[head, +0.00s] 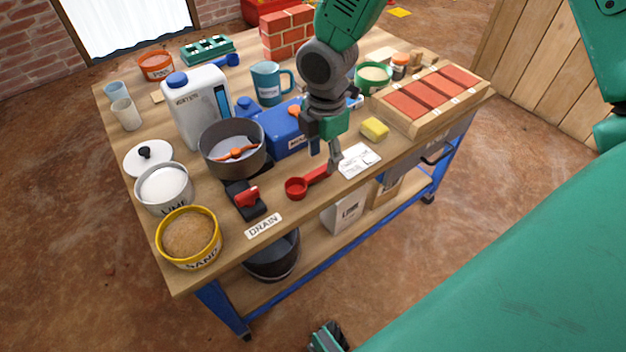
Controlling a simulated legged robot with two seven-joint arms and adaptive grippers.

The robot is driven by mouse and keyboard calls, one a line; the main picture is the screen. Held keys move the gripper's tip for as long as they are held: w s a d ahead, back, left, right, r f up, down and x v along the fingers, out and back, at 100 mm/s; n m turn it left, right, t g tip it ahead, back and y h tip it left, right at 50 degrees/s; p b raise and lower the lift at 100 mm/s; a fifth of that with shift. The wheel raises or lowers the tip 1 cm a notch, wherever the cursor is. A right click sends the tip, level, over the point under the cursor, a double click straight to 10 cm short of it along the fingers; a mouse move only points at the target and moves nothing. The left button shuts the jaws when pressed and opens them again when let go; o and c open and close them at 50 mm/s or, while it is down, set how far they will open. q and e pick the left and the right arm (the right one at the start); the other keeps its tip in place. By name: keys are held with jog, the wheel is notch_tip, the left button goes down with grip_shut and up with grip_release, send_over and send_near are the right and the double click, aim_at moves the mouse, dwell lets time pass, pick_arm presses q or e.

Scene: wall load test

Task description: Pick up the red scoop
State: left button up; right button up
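The red scoop (298,187) lies on the workbench near its front edge. Its round bowl is at the left and its handle runs up to the right. My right gripper (331,162) reaches down from above, with its fingertips at the far end of the handle. I cannot tell whether the fingers are around the handle or just beside it, or how far apart they are. My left gripper is not recognisable in this view.
On the workbench (285,218), a pot (232,150), a black-and-red tool (246,200) and a DRAIN label (264,226) are left of the scoop. A white card (358,161), yellow sponge (374,128) and brick tray (432,100) are right. A blue container (285,130) stands behind.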

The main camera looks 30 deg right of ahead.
aim_at(318, 170)
jog(key=shift+d+f, duration=0.1)
jog(key=shift+f, duration=0.25)
jog(key=f+b, duration=0.1)
jog(key=a+f+b, duration=0.1)
jog(key=f, duration=0.1)
jog(key=shift+w+a+f+b, duration=0.1)
jog(key=shift+w+f+b, duration=0.05)
jog(key=shift+f+b, duration=0.15)
jog(key=shift+a+f, duration=0.25)
jog(key=shift+f, duration=0.05)
jog(key=shift+d, duration=0.3)
jog(key=shift+c, duration=0.8)
jog(key=shift+d, duration=0.2)
jog(key=c, duration=0.7)
jog(key=shift+d, duration=0.1)
grip_shut()
jog(key=shift+a, duration=0.25)
jog(key=shift+a+r, duration=0.1)
jog(key=shift+r, duration=0.25)
jog(key=r+p, duration=0.2)
jog(key=r, duration=0.2)
jog(key=r+p, duration=0.2)
jog(key=r, duration=0.2)
jog(key=shift+d+r, duration=0.2)
jog(key=shift+r, duration=0.4)
jog(key=shift+a+r, duration=0.1)
